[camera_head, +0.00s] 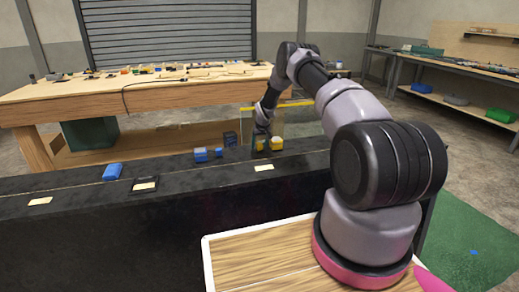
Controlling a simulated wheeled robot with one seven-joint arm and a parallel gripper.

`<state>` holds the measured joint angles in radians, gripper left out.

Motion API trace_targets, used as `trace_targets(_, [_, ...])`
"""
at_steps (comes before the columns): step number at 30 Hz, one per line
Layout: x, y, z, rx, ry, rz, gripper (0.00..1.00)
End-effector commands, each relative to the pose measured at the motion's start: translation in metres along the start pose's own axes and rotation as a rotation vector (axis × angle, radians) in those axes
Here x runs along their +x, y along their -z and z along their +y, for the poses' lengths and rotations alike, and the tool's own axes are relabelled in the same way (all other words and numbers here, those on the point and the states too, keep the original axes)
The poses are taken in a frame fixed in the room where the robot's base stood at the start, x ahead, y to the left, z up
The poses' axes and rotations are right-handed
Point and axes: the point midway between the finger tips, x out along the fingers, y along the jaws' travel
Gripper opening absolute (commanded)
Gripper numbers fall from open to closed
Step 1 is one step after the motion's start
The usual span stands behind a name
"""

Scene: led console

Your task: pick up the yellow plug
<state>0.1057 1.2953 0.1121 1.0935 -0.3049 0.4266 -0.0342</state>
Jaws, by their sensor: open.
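Two small yellow objects stand side by side on the black console top near its back edge. The left yellow object (260,145) is right under my gripper (262,135); the right yellow object (277,143) has a paler top. I cannot tell for sure which one is the yellow plug. My arm reaches away from me, and my gripper points down at the left one. The gripper is open, but its fingers are small and dark here. I cannot tell whether they are around the yellow object or just above it.
On the console (75,187) lie a blue block (112,172), a smaller blue part (201,155) and a dark framed piece (145,185). A dark blue box (230,139) stands near the back edge. A cluttered wooden workbench (60,92) is behind.

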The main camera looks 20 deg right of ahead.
Motion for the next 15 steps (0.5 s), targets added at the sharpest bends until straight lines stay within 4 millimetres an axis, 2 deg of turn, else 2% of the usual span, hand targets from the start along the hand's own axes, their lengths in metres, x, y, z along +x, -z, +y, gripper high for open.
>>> trace_targets(3, [0.0073,0.0004,0.0001,-0.001,0.000,0.001,0.72])
trace_targets(9, [0.0076,0.0002,0.0001,-0.001,0.000,0.001,0.72])
trace_targets(10, [0.0076,0.0002,0.0001,-0.001,0.000,0.001,0.69])
trace_targets(14, [0.0075,0.0002,0.0001,-0.001,0.000,0.000,0.19])
trace_targets(15, [0.0074,0.0002,0.0002,-0.001,0.000,0.000,0.04])
